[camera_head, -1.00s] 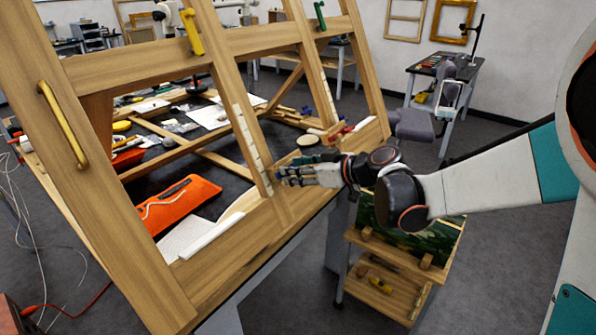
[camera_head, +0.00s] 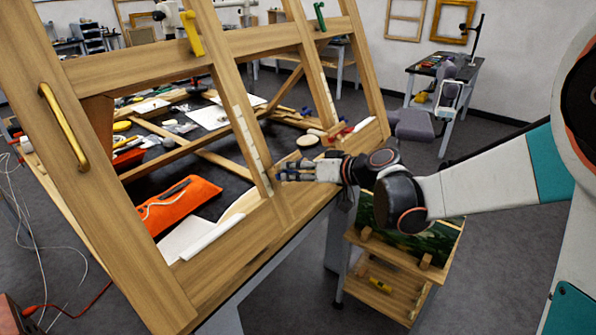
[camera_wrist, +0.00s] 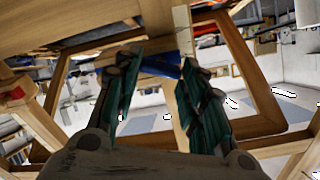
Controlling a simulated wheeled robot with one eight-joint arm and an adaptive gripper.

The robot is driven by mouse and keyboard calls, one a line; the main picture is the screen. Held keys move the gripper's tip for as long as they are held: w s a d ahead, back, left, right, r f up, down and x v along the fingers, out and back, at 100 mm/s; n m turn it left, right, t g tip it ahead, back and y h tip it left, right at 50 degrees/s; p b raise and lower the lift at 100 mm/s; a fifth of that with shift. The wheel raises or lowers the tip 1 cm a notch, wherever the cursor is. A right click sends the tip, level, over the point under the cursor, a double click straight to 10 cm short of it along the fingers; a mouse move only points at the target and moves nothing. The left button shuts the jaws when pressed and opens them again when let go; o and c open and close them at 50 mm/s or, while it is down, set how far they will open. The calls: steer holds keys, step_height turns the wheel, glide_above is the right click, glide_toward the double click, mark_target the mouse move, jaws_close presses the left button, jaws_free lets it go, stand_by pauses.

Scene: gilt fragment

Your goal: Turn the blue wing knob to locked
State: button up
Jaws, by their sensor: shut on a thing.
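The blue wing knob (camera_wrist: 163,69) shows between the fingertips in the wrist view, against the wooden frame. My gripper (camera_wrist: 157,75) has one finger on each side of it and is shut on it. In the head view my gripper (camera_head: 281,175) reaches in from the right to the lower rail of the tilted wooden frame (camera_head: 230,255). There the fingers hide most of the knob, and its exact angle and any locked mark cannot be made out.
A yellow handle (camera_head: 64,126), a yellow knob (camera_head: 192,33) and a green knob (camera_head: 320,16) sit elsewhere on the frame. An orange pouch (camera_head: 180,204) lies behind the frame. A small wooden cart (camera_head: 385,290) stands below my arm. Open floor lies to the right.

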steer(key=m, duration=0.7)
steer(key=shift+d, duration=0.1)
steer(key=m, duration=0.4)
steer(key=shift+f+p, duration=0.1)
steer(key=shift+p, duration=0.3)
steer(key=shift+s+f+m+g+p, duration=0.1)
steer(key=shift+m+g+p, duration=0.05)
steer(key=shift+m, duration=4.7)
steer(key=shift+f+m+g+p, duration=0.1)
steer(key=shift+m+g+p, duration=0.05)
steer(key=shift+m, duration=4.7)
steer(key=o, duration=1.1)
steer(key=shift+c, duration=0.2)
steer(key=shift+r, duration=0.1)
